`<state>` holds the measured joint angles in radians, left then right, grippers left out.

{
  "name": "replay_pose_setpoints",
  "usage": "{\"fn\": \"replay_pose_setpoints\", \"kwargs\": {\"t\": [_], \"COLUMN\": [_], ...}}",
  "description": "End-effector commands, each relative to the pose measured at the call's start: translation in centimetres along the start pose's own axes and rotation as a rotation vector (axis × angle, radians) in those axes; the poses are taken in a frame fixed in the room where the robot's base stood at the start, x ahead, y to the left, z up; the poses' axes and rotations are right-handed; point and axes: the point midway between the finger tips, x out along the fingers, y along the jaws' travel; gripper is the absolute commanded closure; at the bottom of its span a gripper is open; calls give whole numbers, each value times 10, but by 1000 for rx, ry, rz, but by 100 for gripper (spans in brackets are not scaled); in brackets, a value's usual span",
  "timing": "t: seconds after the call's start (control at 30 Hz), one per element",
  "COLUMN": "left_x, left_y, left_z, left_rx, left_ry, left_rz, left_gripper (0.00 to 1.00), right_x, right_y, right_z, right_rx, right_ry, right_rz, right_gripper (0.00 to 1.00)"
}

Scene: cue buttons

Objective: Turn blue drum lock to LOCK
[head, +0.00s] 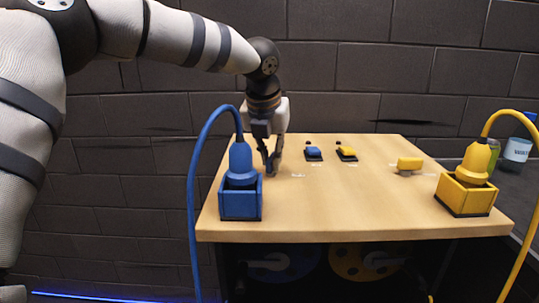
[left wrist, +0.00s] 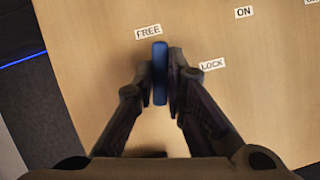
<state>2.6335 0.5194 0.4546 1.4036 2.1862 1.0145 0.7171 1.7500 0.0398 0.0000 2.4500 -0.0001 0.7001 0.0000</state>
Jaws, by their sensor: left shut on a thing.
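The blue drum lock (left wrist: 160,58) shows in the left wrist view as a narrow upright blue bar. The FREE label (left wrist: 148,32) lies just off its upper end, slightly left. The LOCK label (left wrist: 212,65) lies to its right, beyond the right finger. My left gripper (left wrist: 161,88) is shut on the blue lock, one finger on each side. In the head view my left gripper (head: 270,168) reaches down to the table's left part, behind the blue plug; the lock is mostly hidden there. My right gripper is in neither view.
A blue plug (head: 240,160) sits in a blue box (head: 240,205) close in front of my gripper, its cable looping left. Blue (head: 313,153) and yellow (head: 347,153) switches stand to the right. A yellow lock (head: 409,163) and a yellow box (head: 466,198) are farther right. The table's middle (head: 350,205) is clear.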

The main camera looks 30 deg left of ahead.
Motion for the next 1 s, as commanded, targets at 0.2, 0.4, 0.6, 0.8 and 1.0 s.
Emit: {"fn": "replay_pose_setpoints", "kwargs": {"t": [0.2, 0.4, 0.6, 0.8, 1.0], "left_x": [0, 2, 3, 4, 5], "left_y": [0, 0, 0, -1, -1], "left_z": [0, 0, 0, -1, -1], "left_rx": [186, 360, 535, 711, 881], "left_ry": [0, 2, 3, 5, 5], "left_rz": [-82, -153, -225, -299, -369], "left_gripper": [100, 100, 100, 100, 100], "right_x": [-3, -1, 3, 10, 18], "right_y": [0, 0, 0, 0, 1], "right_z": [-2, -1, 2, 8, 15], "right_rx": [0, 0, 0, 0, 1], "right_ry": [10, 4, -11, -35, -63], "right_rz": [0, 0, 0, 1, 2], "right_gripper": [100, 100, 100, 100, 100]}}
